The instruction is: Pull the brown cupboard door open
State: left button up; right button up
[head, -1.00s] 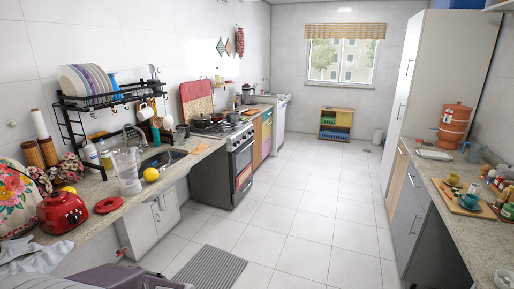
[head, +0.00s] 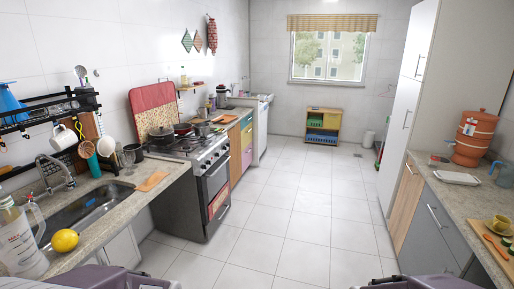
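A light brown wood-grain cupboard door (head: 407,205) is in the right-hand counter, between the tall white cabinet and grey fronts. It looks shut, and a short pale handle shows near its top edge. A narrow brown front (head: 234,152) also stands in the left-hand row, just beyond the stove. Neither of my grippers is in view. Only purple-grey parts of my own body show along the bottom edge, well short of the right-hand door.
The tiled floor (head: 285,215) is clear between the two counters. The stove (head: 203,180) stands on the left. The tall white cabinet (head: 402,110) and the grey drawer front (head: 428,235) flank the brown door.

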aim_at(233, 134)
jog(key=i, duration=3.75)
jog(key=i+u, duration=0.1)
jog(key=i, duration=0.55)
jog(key=i+l, duration=0.15)
jog(key=i, duration=0.45)
jog(key=i+u, duration=0.15)
jog(key=i, duration=0.5)
